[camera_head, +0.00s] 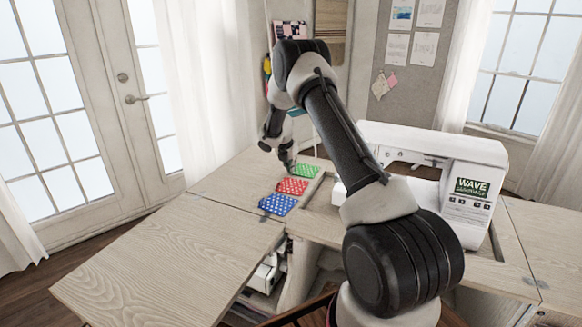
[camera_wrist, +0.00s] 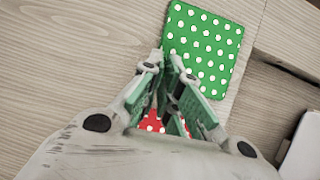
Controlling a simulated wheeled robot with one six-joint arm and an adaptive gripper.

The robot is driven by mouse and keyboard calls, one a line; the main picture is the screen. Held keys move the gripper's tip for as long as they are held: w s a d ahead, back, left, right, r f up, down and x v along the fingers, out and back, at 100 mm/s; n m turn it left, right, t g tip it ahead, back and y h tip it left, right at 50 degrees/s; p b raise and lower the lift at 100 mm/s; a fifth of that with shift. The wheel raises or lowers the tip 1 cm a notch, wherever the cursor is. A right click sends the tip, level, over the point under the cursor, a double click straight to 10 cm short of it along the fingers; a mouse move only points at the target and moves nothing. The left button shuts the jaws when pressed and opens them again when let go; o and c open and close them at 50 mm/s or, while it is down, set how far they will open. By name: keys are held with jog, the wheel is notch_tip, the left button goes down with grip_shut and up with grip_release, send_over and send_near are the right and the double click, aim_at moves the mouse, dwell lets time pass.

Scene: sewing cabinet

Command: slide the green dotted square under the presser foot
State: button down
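The green dotted square (camera_head: 306,171) lies flat on the cabinet top, behind the red one. In the wrist view the green square (camera_wrist: 204,40) is just beyond my fingertips. My gripper (camera_head: 289,167) points down at its left edge. In the wrist view my gripper (camera_wrist: 170,58) has its fingertips together, overlapping the square's near corner. Nothing is seen held between them, and I cannot tell whether they touch the cloth. The sewing machine (camera_head: 435,150) stands to the right. My arm crosses in front of it, and the presser foot cannot be made out.
A red dotted square (camera_head: 292,186) and a blue dotted square (camera_head: 277,204) lie in a row toward the front. The wooden top (camera_head: 225,185) is clear left of them. A raised wooden edge (camera_wrist: 285,55) runs right of the green square.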

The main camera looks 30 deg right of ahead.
jog(key=shift+r, duration=0.1)
jog(key=shift+r, duration=2.45)
